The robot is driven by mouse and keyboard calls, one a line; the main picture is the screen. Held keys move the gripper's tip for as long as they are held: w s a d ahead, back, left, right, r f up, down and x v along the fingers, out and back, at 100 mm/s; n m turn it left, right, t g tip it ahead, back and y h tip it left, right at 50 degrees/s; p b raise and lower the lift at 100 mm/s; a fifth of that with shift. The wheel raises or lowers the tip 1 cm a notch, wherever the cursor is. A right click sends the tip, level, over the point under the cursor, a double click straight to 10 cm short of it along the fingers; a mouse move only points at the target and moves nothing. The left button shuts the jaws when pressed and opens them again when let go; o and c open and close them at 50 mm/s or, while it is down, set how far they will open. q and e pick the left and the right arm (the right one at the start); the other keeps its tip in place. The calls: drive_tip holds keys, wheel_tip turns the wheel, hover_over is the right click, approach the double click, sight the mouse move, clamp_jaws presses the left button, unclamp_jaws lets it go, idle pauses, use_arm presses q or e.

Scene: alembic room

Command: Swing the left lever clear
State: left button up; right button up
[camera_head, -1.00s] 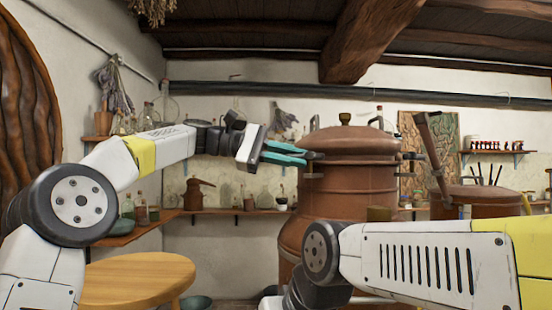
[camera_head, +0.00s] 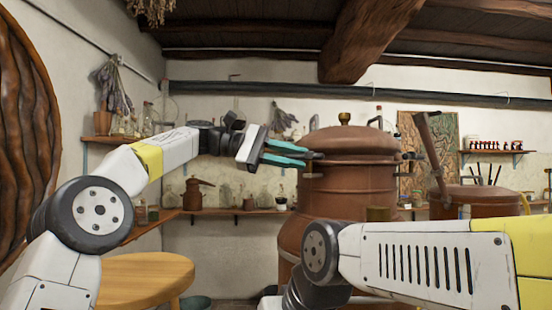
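A large copper still (camera_head: 345,190) stands right of centre with a domed lid. A short dark lever (camera_head: 315,155) sticks out from the left side of its upper rim. My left gripper (camera_head: 304,157) reaches it from the left with two teal fingers. A narrow gap shows between the fingers, and their tips are at the outer end of the lever. I cannot tell whether they touch it. A similar dark fitting (camera_head: 410,156) is on the rim's right side. My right forearm crosses the lower right, and my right gripper is out of view.
A round wooden stool (camera_head: 145,278) stands at the lower left. A wall shelf (camera_head: 235,211) with small vessels runs behind my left arm. A second copper vessel (camera_head: 475,200) with a tall upright handle (camera_head: 432,150) stands at the right.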

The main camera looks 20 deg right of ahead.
use_arm(q)
drive_tip(key=v, duration=0.8)
drive_tip(key=shift+d, duration=0.1)
idle(0.4)
